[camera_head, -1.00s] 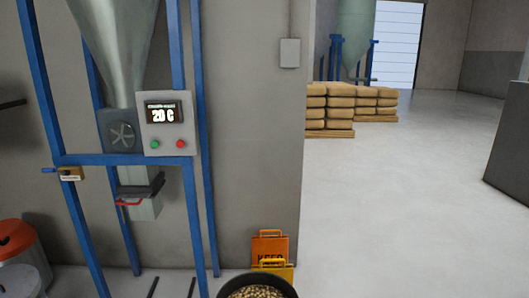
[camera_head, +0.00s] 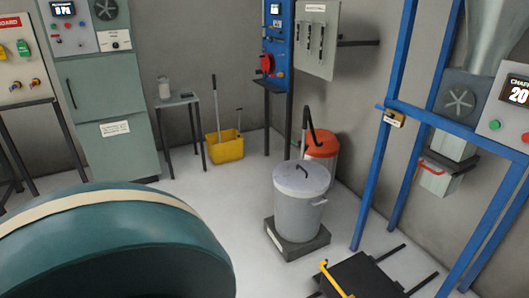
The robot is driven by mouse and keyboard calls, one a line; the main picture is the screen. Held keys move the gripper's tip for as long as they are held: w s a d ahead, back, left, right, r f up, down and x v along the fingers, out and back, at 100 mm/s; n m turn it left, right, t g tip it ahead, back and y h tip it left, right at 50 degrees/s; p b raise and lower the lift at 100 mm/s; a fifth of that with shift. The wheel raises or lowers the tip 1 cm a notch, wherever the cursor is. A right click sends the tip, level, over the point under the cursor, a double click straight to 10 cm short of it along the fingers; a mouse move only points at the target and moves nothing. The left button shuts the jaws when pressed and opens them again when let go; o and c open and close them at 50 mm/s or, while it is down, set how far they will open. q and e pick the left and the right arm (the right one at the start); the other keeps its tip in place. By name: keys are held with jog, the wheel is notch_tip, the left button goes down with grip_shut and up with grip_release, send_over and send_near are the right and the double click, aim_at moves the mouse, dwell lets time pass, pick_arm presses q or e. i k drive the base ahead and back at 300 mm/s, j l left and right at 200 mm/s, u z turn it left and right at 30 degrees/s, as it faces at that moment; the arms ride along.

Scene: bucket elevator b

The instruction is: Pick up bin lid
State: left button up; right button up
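A grey round bin (camera_head: 298,212) stands upright on a low dark block. Its pale grey lid (camera_head: 302,179) lies on top of the bin and has a small dark handle (camera_head: 303,168) on it. The lid's whole upper face shows. Neither of my grippers is in view, so I cannot see where they are relative to the lid.
An orange-topped canister (camera_head: 322,145) with a black hose stands close behind the bin. The dark block (camera_head: 296,243) is under the bin. A blue frame (camera_head: 372,180) and black platform (camera_head: 362,278) are at right. A large teal rounded shape (camera_head: 110,245) fills the lower left.

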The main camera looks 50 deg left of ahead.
aim_at(299, 176)
jog(key=u, duration=1.45)
jog(key=i+j+z, duration=0.1)
jog(key=z, duration=0.35)
jog(key=i+j+z, duration=0.1)
jog(key=z, duration=0.35)
jog(key=i+j+z, duration=0.4)
jog(key=j, duration=0.25)
jog(key=j+z, duration=0.15)
jog(key=j, duration=0.2)
jog(key=i+j, duration=0.1)
jog(key=j, duration=0.25)
jog(key=i+j+z, duration=0.15)
jog(key=j, duration=0.2)
jog(key=i+j, duration=0.1)
jog(key=j, duration=0.25)
